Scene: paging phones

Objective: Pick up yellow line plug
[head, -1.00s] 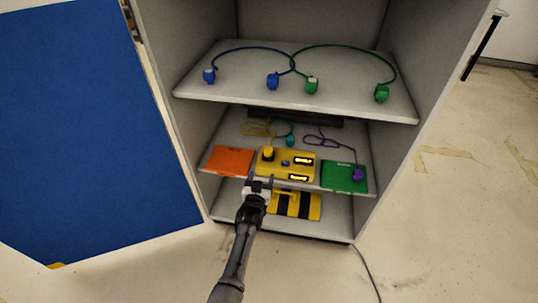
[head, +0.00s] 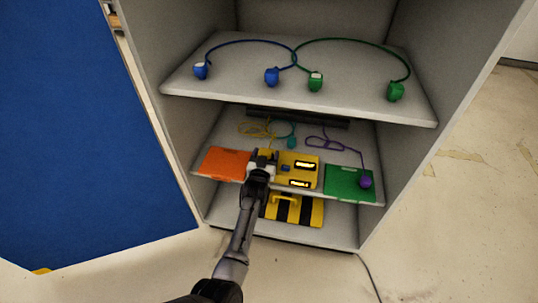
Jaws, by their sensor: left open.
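The yellow box (head: 310,180) with two lit displays sits on the middle shelf. My left gripper (head: 263,156) is open and reaches in over the left part of this box. It covers the spot of the yellow plug, so the plug is mostly or fully hidden, and I cannot tell whether it lies between the fingers. A thin yellow cable (head: 255,129) lies curled on the shelf behind the gripper. My right gripper is not in view.
An orange panel (head: 226,161) lies left of the box, a green panel (head: 345,182) with a purple plug (head: 365,182) right. A teal plug (head: 291,142) lies behind. The upper shelf (head: 345,105) holds blue and green plugs. A black-and-yellow striped case (head: 308,212) sits below.

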